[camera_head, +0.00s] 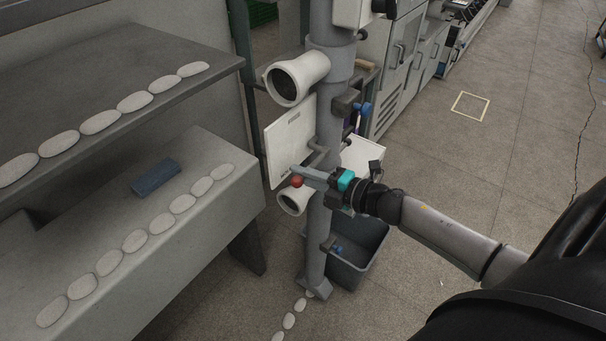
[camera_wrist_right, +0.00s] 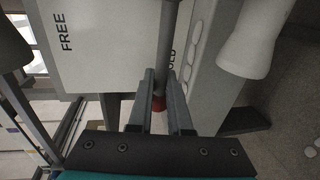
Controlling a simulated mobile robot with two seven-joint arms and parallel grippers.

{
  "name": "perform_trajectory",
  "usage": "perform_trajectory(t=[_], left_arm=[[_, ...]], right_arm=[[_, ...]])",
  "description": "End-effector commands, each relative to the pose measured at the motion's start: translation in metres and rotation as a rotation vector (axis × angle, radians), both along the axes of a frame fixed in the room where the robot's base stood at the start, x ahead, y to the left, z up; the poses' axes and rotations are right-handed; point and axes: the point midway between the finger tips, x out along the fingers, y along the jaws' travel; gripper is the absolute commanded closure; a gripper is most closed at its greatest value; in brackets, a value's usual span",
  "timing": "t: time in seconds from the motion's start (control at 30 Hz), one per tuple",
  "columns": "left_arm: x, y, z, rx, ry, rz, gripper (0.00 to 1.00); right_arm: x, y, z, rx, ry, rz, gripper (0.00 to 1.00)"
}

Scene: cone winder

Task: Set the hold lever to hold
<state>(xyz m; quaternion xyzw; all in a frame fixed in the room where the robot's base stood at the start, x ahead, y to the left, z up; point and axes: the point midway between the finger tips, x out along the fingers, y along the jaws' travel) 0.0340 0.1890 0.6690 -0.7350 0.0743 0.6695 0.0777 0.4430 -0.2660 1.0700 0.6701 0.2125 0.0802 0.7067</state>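The hold lever is a grey rod (camera_wrist_right: 170,40) with a red knob (camera_head: 297,181), beside a white panel (camera_head: 286,138) on the grey column. In the wrist view the panel (camera_wrist_right: 100,60) reads FREE at its left. The rod lies over the word at its right, with letters "OLD" showing. My right gripper (camera_head: 297,171) is at the knob, its fingers beside it. In the right wrist view the fingers (camera_wrist_right: 160,80) stand a little apart with the red knob (camera_wrist_right: 158,103) between them. Whether they press on it cannot be told. My left gripper is out of view.
A white funnel (camera_head: 297,77) is above the panel and another white one (camera_head: 292,200) just below the knob. A grey bin (camera_head: 362,262) stands by the column's foot. Grey shelves (camera_head: 130,48) with white oval pieces are at the left.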

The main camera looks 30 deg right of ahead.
Motion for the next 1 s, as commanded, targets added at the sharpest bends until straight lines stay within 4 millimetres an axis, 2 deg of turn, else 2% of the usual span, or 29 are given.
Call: perform_trajectory(t=[0.03, 0.27, 0.67, 1.0], left_arm=[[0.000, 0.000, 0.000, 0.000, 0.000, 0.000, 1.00], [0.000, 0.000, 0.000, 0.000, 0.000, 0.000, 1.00], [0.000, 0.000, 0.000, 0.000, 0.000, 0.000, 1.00], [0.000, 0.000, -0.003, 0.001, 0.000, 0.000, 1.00]], right_arm=[[0.002, -0.006, 0.001, -0.008, -0.002, -0.016, 0.79], [0.001, -0.004, 0.000, -0.004, 0.000, -0.009, 0.53], [-0.005, -0.004, 0.000, -0.002, 0.002, -0.005, 0.53], [-0.043, -0.020, 0.007, -0.003, 0.004, -0.006, 0.53]])
